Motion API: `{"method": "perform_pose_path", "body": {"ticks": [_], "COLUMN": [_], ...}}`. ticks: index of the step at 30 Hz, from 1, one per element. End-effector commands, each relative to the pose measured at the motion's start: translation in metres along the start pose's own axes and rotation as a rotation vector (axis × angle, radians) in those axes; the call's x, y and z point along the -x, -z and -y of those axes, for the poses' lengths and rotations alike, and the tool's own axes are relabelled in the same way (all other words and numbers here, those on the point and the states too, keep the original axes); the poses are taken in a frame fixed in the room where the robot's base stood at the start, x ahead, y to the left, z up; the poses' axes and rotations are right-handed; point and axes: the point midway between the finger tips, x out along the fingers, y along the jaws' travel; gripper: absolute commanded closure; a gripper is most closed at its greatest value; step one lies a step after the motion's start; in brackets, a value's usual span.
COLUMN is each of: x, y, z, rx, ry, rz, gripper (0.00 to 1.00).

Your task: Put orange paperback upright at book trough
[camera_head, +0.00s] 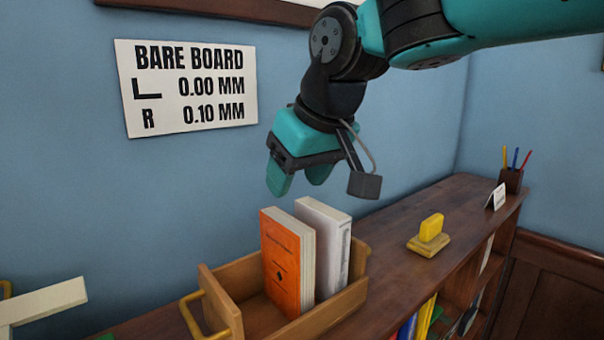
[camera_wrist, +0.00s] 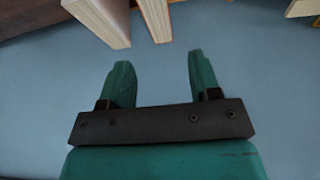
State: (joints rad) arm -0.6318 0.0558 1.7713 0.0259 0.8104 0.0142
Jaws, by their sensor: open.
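The orange paperback (camera_head: 281,262) stands upright in the wooden book trough (camera_head: 222,287), its orange cover facing the front left. It stands beside a white-grey book (camera_head: 327,243), also upright in the trough. My gripper (camera_head: 293,182) is open and empty above and behind the books, apart from them. In the wrist view my open fingers (camera_wrist: 157,82) have nothing between them. The page edges of the orange paperback (camera_wrist: 157,18) and of the white-grey book (camera_wrist: 104,20) show beyond the fingertips. The trough floor under the books is mostly hidden.
The trough stands on a dark wood bookcase top (camera_head: 395,262). A yellow block on a base (camera_head: 430,232), a small white card (camera_head: 496,196) and a pencil cup (camera_head: 510,180) stand to the right. A blue wall with a sign (camera_head: 187,87) is close behind my gripper.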

Motion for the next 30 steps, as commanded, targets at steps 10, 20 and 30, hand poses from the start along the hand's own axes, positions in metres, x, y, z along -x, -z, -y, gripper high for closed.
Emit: {"method": "perform_pose_path", "body": {"ticks": [10, 20, 30], "x": [0.02, -0.001, -0.007], "y": [0.0, -0.13, -0.262], "z": [0.0, -0.019, 0.012], "rx": [0.0, 0.001, -0.051], "ry": [0.0, 0.103, 0.291], "rz": [0.0, 0.165, 0.289], "gripper": [0.43, 0.43, 0.43]}}
